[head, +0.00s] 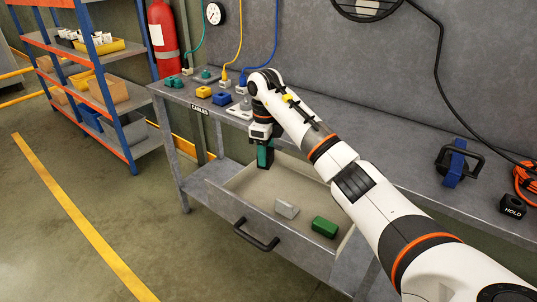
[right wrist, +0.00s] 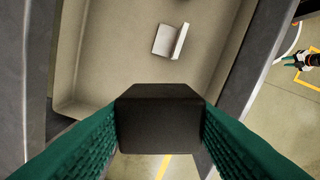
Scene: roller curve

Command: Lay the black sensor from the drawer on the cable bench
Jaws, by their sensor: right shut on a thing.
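My right gripper (head: 265,154) is shut on the black sensor. It is over the far left part of the open drawer (head: 243,182). The black sensor (right wrist: 159,121) fills the gap between the teal fingers in the right wrist view. In the head view the fingers mostly hide it. The cable bench (head: 182,93) is the left part of the grey worktop, with a CABLES label on its front edge. My left gripper (right wrist: 296,61) seems to show small at the right edge of the right wrist view, too small to judge; it is outside the head view.
Yellow (head: 204,92), blue (head: 222,98) and teal (head: 173,82) connectors stand on the bench, with cables rising behind. A blue clamp-like item (head: 456,165) and a HOLD block (head: 513,206) are at right.

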